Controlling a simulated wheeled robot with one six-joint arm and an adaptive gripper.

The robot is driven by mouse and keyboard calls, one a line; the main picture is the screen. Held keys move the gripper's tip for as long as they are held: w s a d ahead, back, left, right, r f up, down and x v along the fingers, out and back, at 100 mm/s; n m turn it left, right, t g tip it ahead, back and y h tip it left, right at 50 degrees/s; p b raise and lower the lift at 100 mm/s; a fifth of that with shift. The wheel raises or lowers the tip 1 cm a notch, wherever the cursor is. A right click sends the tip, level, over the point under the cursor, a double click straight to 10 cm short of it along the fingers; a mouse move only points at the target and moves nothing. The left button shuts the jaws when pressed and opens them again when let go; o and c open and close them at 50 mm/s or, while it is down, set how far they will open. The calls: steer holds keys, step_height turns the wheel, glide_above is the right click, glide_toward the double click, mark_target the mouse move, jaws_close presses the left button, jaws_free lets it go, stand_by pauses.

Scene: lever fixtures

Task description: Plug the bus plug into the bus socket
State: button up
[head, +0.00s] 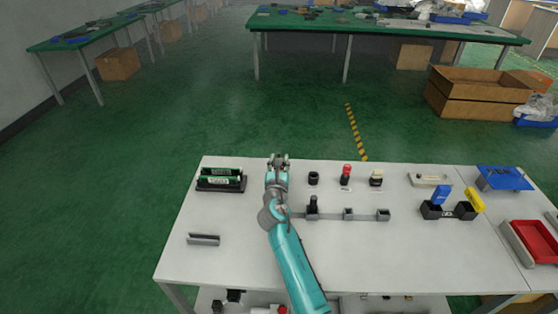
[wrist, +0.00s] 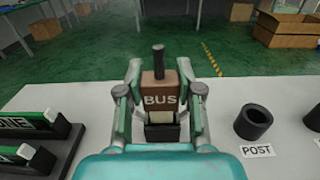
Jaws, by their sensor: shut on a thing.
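My gripper (wrist: 160,93) is shut on a brown block marked BUS, the bus plug (wrist: 161,88), with a dark stub rising from its top. A finger stands on each side of the block. A cream piece and a dark piece show just below the block in the wrist view; I cannot tell what they belong to. In the head view my gripper (head: 278,159) is over the far edge of the white table (head: 240,235), and the plug is too small to make out there. I cannot pick out the bus socket for certain; the gripper may hide it.
A black ring marked POST (wrist: 254,122) stands just right of my gripper. A black and green fixture (head: 220,179) is to the left. A red-topped piece (head: 346,172) and a black piece with a pale top (head: 376,178) stand further right. The front left of the table is mostly clear.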

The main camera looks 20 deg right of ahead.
steer(key=shift+f, duration=0.75)
steer(key=shift+s+f, duration=0.25)
steer(key=shift+f, duration=0.5)
steer(key=shift+d+r, duration=0.15)
steer(key=shift+r, duration=0.1)
steer(key=shift+w+d+r, duration=0.1)
steer(key=shift+w+r, duration=0.05)
steer(key=shift+r, duration=0.45)
steer(key=shift+c, duration=0.4)
steer(key=shift+r, duration=0.25)
steer(key=shift+w+a+r, duration=0.1)
steer(key=shift+a, duration=0.25)
steer(key=shift+d+f, duration=0.1)
steer(key=shift+f, duration=0.45)
stand_by(0.9)
